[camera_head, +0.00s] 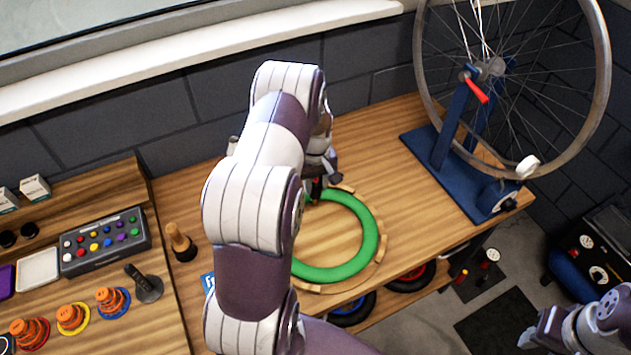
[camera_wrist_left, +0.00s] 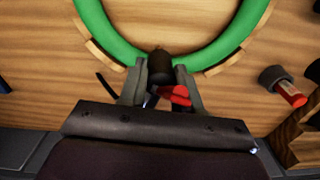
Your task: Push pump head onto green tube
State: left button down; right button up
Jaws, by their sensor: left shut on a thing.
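The green tube (camera_head: 370,225) lies as a ring on the wooden bench, inside a ring of light wooden blocks. It also shows at the top of the left wrist view (camera_wrist_left: 95,20). My left gripper (camera_head: 318,186) is at the tube's far edge, largely hidden by my arm in the head view. In the left wrist view its fingers (camera_wrist_left: 161,78) are shut on the black pump head (camera_wrist_left: 160,63), which has a red lever. The pump head's tip overlaps the tube's edge; I cannot tell whether it is seated. My right gripper (camera_head: 535,335) is at the lower right, away from the bench.
A blue truing stand (camera_head: 440,150) holding a wheel (camera_head: 603,60) is at the bench's right. A wooden-handled tool (camera_head: 180,240) stands left of my arm. A button box (camera_head: 105,240) and colored ring stacks (camera_head: 72,317) fill the left side. A red-and-grey cylinder (camera_wrist_left: 288,92) lies nearby.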

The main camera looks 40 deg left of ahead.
pick_arm(q)
jog(key=shift+f+b, duration=0.6)
jog(key=shift+f, duration=0.4)
jog(key=c, duration=0.7)
grip_release()
jog(key=shift+r, duration=0.1)
notch_tip(320, 180, up, 13)
jog(key=b, duration=0.3)
jog(key=shift+w+a+f+m, duration=0.1)
jog(key=shift+w+f+m, duration=0.1)
jog(key=shift+f+m, duration=0.15)
jog(key=s+d+m, duration=0.3)
jog(key=s+d, duration=0.2)
jog(key=d, duration=0.1)
jog(key=s+d+m+t, duration=0.1)
jog(key=s+d+m, duration=0.3)
jog(key=d, duration=0.2)
jog(key=s+d+m, duration=0.3)
jog(key=s+d, duration=0.2)
jog(key=d, duration=0.1)
jog(key=shift+s+d+r+m, duration=0.1)
jog(key=shift+s+d+m, duration=0.15)
jog(key=shift+s+d, duration=0.15)
